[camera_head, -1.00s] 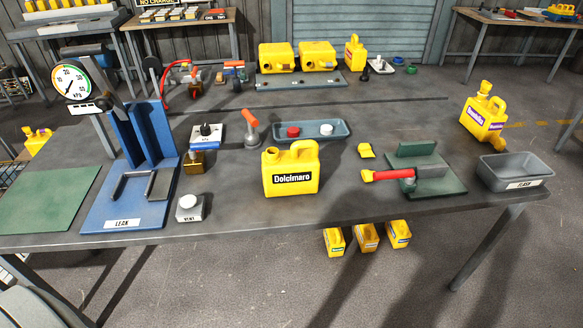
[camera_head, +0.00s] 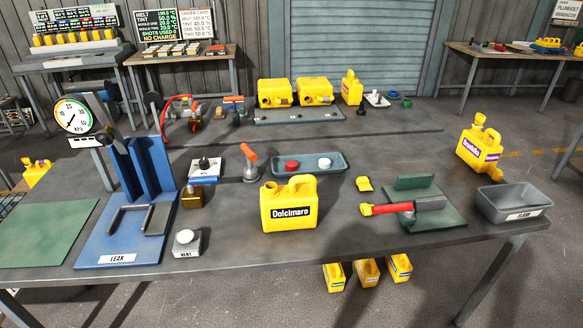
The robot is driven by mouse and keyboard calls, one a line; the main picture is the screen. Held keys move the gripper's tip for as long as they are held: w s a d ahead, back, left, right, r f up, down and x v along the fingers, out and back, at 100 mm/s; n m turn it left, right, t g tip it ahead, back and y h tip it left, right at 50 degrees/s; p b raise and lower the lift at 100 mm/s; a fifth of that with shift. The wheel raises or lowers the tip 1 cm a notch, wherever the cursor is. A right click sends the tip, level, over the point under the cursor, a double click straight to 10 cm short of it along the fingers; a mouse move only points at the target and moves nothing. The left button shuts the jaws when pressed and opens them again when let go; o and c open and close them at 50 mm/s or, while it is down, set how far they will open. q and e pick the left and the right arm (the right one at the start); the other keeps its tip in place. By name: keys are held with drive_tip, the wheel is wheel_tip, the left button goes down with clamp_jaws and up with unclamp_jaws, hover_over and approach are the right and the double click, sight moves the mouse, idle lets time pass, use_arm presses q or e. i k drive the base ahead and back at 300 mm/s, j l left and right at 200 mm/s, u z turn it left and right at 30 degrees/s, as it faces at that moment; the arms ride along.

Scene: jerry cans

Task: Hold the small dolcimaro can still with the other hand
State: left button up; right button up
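The small yellow can labelled Dolcimaro (camera_head: 289,205) stands upright near the front edge of the grey table (camera_head: 330,245). Its handle is on top and its label faces me. An opening shows at its upper left, with no cap on it. Nothing touches the can. Neither of my grippers is in view.
Left of the can are the VENT button box (camera_head: 187,243) and the blue LEAK fixture (camera_head: 125,225). Behind it is a blue tray (camera_head: 308,163). To the right are a yellow cap (camera_head: 364,184), a green clamp (camera_head: 425,205) with a red handle, and the FLASH bin (camera_head: 513,204).

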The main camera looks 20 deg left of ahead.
sight(294, 205)
drive_tip(key=i+l, duration=0.1)
drive_tip(key=l, duration=0.4)
drive_tip(key=i+l+u, duration=0.1)
drive_tip(key=l, duration=0.35)
drive_tip(key=i+l, duration=0.15)
drive_tip(key=l, duration=0.35)
drive_tip(key=i+l+u, duration=0.1)
drive_tip(key=l, duration=0.35)
